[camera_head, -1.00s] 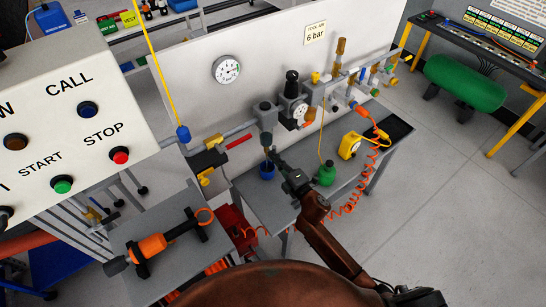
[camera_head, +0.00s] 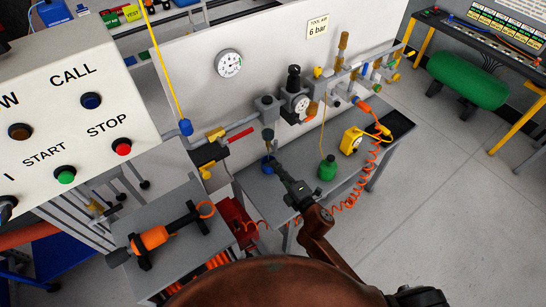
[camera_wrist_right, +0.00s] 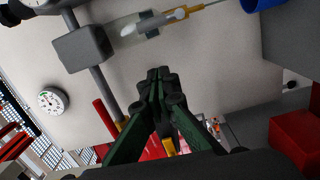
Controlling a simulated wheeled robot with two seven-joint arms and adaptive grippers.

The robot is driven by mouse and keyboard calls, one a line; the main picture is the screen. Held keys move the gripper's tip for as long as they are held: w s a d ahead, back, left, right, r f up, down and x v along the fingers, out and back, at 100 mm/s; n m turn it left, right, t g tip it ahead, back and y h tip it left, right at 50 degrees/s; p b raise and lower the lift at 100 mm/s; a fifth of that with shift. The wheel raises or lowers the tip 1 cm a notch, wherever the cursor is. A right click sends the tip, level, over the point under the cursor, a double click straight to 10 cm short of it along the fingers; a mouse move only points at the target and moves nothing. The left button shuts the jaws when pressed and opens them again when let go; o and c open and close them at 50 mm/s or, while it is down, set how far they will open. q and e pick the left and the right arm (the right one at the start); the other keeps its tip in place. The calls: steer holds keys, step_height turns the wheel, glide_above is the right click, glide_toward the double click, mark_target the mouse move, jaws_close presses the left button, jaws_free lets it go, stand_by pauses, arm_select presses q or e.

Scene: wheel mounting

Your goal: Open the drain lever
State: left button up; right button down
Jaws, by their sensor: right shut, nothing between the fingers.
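The filter (camera_head: 267,104) hangs on the air line, with its bowl and drain end (camera_head: 268,134) pointing down above a blue cup (camera_head: 265,160). In the right wrist view the filter's grey block (camera_wrist_right: 82,48) and clear bowl (camera_wrist_right: 130,28) show, with a brass-coloured drain fitting (camera_wrist_right: 178,15) at the bowl's end. The drain lever is too small to tell apart surely. My right gripper (camera_head: 273,163) is shut and empty, its tips in front of the cup and below the bowl. In the wrist view its shut tips (camera_wrist_right: 158,76) are apart from the fitting. My left gripper is not in view.
A green bottle (camera_head: 327,168) and a yellow device (camera_head: 351,141) with a coiled orange hose stand right of the gripper on the grey bench (camera_head: 262,190).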

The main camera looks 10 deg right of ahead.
steer(key=shift+v, duration=2.45)
steer(key=shift+d, duration=0.15)
